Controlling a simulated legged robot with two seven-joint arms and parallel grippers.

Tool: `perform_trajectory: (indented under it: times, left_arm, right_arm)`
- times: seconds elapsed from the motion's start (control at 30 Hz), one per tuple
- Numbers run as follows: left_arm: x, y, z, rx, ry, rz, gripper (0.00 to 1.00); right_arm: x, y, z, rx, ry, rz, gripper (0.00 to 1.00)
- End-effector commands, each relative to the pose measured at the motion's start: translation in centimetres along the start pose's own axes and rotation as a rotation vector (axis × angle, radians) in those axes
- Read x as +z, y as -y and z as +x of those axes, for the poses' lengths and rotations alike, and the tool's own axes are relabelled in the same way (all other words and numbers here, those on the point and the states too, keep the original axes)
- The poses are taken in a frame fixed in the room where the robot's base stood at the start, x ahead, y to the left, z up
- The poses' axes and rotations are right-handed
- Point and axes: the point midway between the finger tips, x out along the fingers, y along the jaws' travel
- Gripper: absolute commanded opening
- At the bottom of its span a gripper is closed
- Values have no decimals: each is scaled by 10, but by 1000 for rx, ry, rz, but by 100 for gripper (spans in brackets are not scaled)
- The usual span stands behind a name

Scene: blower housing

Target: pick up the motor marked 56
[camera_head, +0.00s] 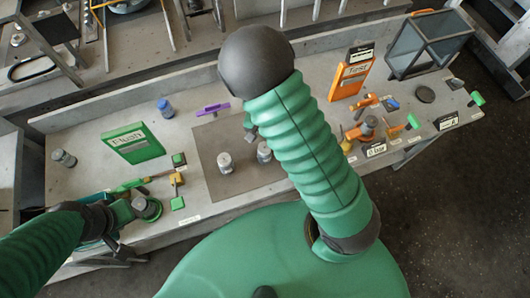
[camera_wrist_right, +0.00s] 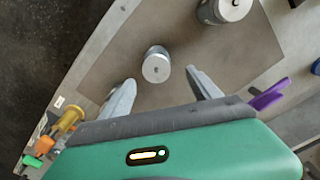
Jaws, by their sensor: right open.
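Two grey cylindrical motors stand upright on the dark mat: one at left (camera_head: 225,162) and one at right (camera_head: 264,153), beside my right forearm. In the right wrist view one motor (camera_wrist_right: 156,64) stands just beyond and between the fingertips of my right gripper (camera_wrist_right: 164,88). That gripper is open and empty, apart from the motor. The other motor (camera_wrist_right: 225,9) is cut off at the top edge. I cannot read any number on them. In the head view my right gripper (camera_head: 249,127) is mostly hidden behind the arm. My left gripper (camera_head: 128,210) is low at left; its jaws are unclear.
The dark mat (camera_head: 211,146) lies mid-bench. An orange bin (camera_head: 350,76), orange tools (camera_head: 367,127) and a glass-sided box (camera_head: 428,45) are at right.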

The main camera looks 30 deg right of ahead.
Motion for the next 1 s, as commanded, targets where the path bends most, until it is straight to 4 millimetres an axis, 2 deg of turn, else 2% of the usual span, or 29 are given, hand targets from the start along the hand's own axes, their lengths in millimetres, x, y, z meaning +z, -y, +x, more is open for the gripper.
perform_trajectory:
  times: [0.03,0.1,0.27,0.5,0.77,1.0]
  left_arm:
    - [1,0,4,0,0,0,36]
    - [1,0,5,0,0,0,36]
    - [1,0,6,0,-1,-1,36]
    - [2,0,12,0,-1,-1,36]
    - [2,0,11,0,-1,-1,36]
    - [2,0,11,0,-1,-1,36]
  right_arm:
    - [0,0,14,3,2,1,72]
    - [-1,1,25,3,2,0,72]
    - [1,-1,40,3,3,0,72]
    - [8,-7,80,1,3,0,72]
    - [8,-6,83,1,1,-3,72]
    - [8,-6,83,0,1,-3,40]
